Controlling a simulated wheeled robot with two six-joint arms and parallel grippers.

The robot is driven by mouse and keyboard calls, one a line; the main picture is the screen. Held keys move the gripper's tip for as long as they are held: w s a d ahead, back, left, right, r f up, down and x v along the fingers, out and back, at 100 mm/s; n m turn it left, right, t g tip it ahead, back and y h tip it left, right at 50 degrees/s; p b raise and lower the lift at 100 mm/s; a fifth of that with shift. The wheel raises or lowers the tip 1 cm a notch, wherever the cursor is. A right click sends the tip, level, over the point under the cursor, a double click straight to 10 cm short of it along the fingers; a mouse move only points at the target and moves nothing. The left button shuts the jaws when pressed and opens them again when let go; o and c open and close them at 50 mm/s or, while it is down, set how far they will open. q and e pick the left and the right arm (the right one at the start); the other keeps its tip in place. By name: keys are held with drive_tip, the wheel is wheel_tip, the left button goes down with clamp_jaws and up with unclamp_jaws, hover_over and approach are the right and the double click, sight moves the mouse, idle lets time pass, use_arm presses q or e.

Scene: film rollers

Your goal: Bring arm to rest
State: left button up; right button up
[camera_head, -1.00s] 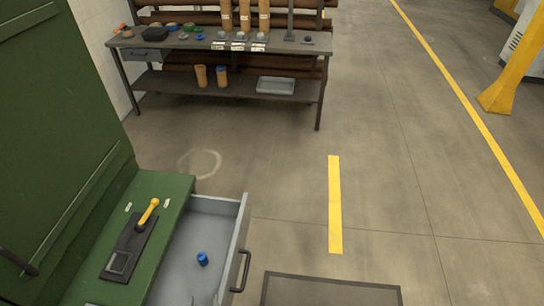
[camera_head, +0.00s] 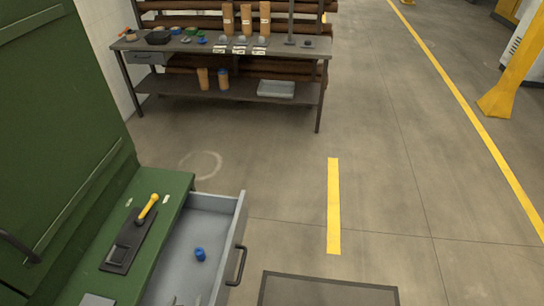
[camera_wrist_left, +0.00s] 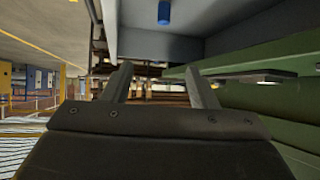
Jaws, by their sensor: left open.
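My left gripper shows in the left wrist view (camera_wrist_left: 160,82), with its two grey fingers spread apart and nothing between them. In the head view only small grey tips (camera_head: 172,300) show at the bottom edge, over the open drawer. The grey drawer (camera_head: 217,201) is pulled out from the green cabinet (camera_head: 165,190). A small blue cylinder (camera_head: 199,254) lies in the drawer, apart from the gripper; a blue piece also shows at the top of the left wrist view (camera_wrist_left: 164,12). My right gripper is not in view.
The drawer's dark handle (camera_head: 236,265) sticks out to the right. A yellow lever (camera_head: 148,207) stands on the cabinet's ledge. A workbench (camera_head: 230,92) with rollers and small parts stands at the back. A dark-edged mat (camera_head: 325,290) lies at the bottom; open floor is to the right.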

use_arm(q)
drive_tip(key=s+a+r+g, duration=0.35)
drive_tip(key=s+r, duration=0.25)
drive_tip(key=r, duration=0.2)
drive_tip(key=s+a+r+g, duration=0.3)
drive_tip(key=s+r+g, duration=0.15)
drive_tip(key=r, duration=0.35)
wheel_tip(320, 180, down, 31)
drive_tip(key=a+b, duration=0.1)
drive_tip(key=b, duration=0.6)
drive_tip(key=s+f+g+b, duration=0.1)
drive_tip(key=s+f+b, duration=0.2)
drive_tip(key=s+f, duration=0.4)
drive_tip(key=s+f+b, duration=0.4)
drive_tip(key=s+f, duration=0.4)
drive_tip(key=f, duration=0.8)
drive_tip(key=shift+s+d+f+g, duration=0.3)
drive_tip(key=shift+d+f+g, duration=0.1)
drive_tip(key=shift+d, duration=0.05)
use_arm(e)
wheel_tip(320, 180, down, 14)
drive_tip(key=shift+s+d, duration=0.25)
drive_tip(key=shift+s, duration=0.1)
use_arm(q)
drive_tip(key=shift+c, duration=0.4)
